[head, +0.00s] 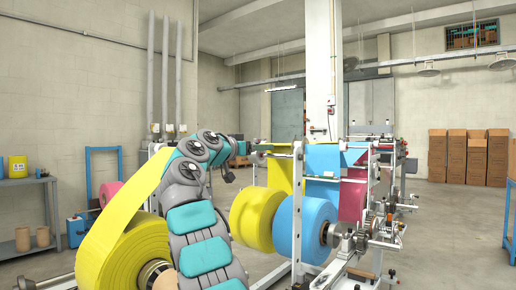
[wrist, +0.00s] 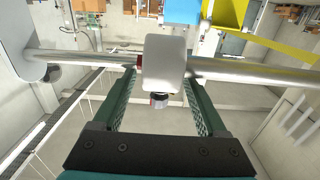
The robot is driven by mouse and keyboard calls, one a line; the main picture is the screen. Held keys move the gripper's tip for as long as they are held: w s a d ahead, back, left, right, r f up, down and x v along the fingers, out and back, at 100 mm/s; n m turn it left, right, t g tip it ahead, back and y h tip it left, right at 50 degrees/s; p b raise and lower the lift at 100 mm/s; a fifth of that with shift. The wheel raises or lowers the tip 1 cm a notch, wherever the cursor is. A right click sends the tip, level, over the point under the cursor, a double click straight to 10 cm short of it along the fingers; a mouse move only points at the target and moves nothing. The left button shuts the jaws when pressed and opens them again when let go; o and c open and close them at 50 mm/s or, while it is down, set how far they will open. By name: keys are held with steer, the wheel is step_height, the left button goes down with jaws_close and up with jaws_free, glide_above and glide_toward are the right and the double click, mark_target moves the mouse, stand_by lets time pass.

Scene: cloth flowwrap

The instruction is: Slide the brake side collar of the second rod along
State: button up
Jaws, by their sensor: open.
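In the wrist view a metal rod (wrist: 235,73) runs across the picture. A pale grey block-shaped collar (wrist: 165,62) sits on it, with a dark knob under its near end. My gripper (wrist: 160,85) is open, with one green finger on each side of the collar. A gap shows between the left finger and the collar; I cannot tell whether the right finger touches it. In the head view my arm reaches up beside the large yellow roll (head: 125,250). The collar cannot be made out there.
A rounded light plate (wrist: 22,40) with a dark knob stands at the rod's left. Yellow film (wrist: 275,40) and a blue piece (wrist: 180,12) lie beyond the rod. In the head view, a blue roll (head: 312,228) and a smaller yellow roll (head: 250,215) hang right of my arm.

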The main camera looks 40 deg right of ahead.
steer(key=shift+a, duration=0.15)
steer(key=b+v, duration=0.2)
steer(key=v, duration=0.5)
steer(key=shift+a+b, duration=0.25)
steer(key=shift+b, duration=0.1)
steer(key=shift+s, duration=0.1)
steer(key=s+a+f+n+g+y, duration=0.1)
steer(key=s+a+f+n+y, duration=0.15)
steer(key=s+f, duration=0.45)
steer(key=s+a+f+n+y, duration=0.2)
steer(key=f+n+y, duration=0.15)
steer(key=f, duration=0.65)
steer(key=s+a+f+n+g+y, duration=0.1)
steer(key=s+a+f+n+y, duration=0.15)
steer(key=s+f, duration=0.45)
steer(key=s+a+f+n+g+y, duration=0.2)
steer(key=s+a+f+n+y, duration=0.1)
steer(key=s+a+f, duration=0.8)
steer(key=s+a+f+n+g+y, duration=0.2)
steer(key=s+a+f+y, duration=0.4)
steer(key=s+a+f, duration=0.5)
steer(key=s+f+n, duration=0.1)
steer(key=s+f, duration=0.5)
steer(key=s, duration=0.1)
steer(key=shift+s+g, duration=0.3)
steer(key=shift+g, duration=0.1)
